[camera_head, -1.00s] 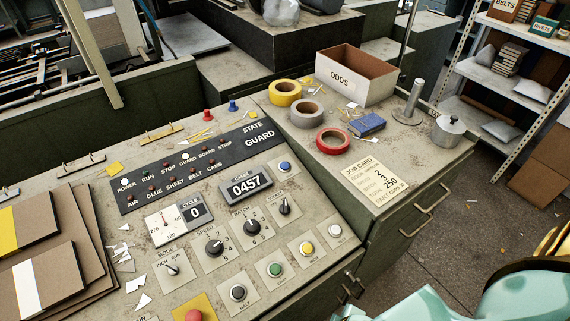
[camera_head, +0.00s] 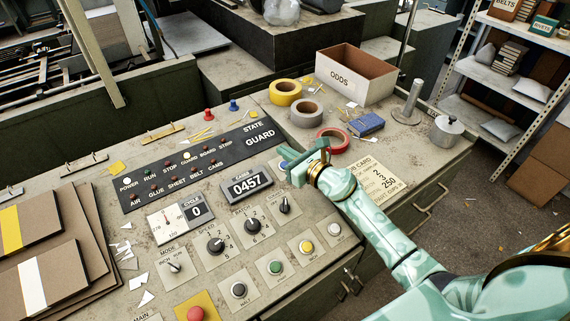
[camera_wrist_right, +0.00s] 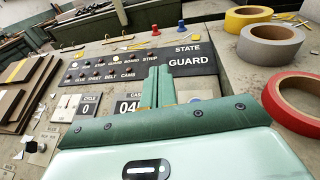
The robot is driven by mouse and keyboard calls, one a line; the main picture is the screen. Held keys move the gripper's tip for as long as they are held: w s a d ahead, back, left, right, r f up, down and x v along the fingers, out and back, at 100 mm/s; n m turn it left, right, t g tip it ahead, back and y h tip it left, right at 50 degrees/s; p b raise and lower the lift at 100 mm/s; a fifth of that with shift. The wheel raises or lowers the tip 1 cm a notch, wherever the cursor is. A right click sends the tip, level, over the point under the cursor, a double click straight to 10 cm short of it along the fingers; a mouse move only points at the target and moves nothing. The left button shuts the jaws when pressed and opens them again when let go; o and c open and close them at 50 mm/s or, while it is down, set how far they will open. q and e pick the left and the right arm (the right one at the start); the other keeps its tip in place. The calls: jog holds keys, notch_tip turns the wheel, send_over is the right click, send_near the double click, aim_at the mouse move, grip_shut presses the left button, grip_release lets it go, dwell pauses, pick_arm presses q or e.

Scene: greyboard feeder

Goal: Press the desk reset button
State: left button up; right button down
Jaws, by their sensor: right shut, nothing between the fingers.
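The grey control desk (camera_head: 330,210) carries several round buttons. A blue button (camera_head: 283,164) sits on a pale plate right of the CARDS counter (camera_head: 247,185), which reads 0457. It is partly covered by my right gripper (camera_head: 291,173), which is shut and empty and hangs over or beside it. Whether they touch cannot be told. Green (camera_head: 275,267), yellow (camera_head: 306,246), white (camera_head: 334,229) and dark (camera_head: 238,290) buttons line the front edge; their small labels are hard to read. In the right wrist view the shut green fingers (camera_wrist_right: 158,86) point towards the STATE GUARD panel (camera_wrist_right: 185,56). My left gripper is out of view.
Knobs (camera_head: 215,245) and a red button on a yellow plate (camera_head: 196,314) are nearby. Tape rolls (camera_head: 306,113), an ODDS box (camera_head: 345,85) and a job card (camera_head: 385,183) lie to the right. Brown boards (camera_head: 60,240) are stacked at the left.

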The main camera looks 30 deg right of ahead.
jog(key=w+d+n+g, duration=0.1)
jog(key=n, duration=0.2)
jog(key=w+d+f+n+g, duration=0.1)
jog(key=d+n+g, duration=0.1)
jog(key=n, duration=0.1)
jog(key=w+d+n+g+h, duration=0.1)
jog(key=n, duration=0.2)
jog(key=shift+w+d+f+n, duration=0.2)
jog(key=shift+w+d+n, duration=0.05)
jog(key=shift+w+n, duration=0.1)
jog(key=shift+f, duration=0.1)
jog(key=shift+g, duration=0.3)
jog(key=f+b, duration=0.2)
jog(key=w+f+b, duration=0.1)
jog(key=f+b, duration=0.4)
jog(key=shift+w+a+f, duration=0.15)
jog(key=shift+w+f, duration=0.1)
jog(key=shift+w, duration=0.1)
jog(key=shift+w+f+b, duration=0.2)
jog(key=shift+f+b, duration=0.3)
jog(key=shift+b, duration=0.2)
jog(key=shift+r, duration=0.1)
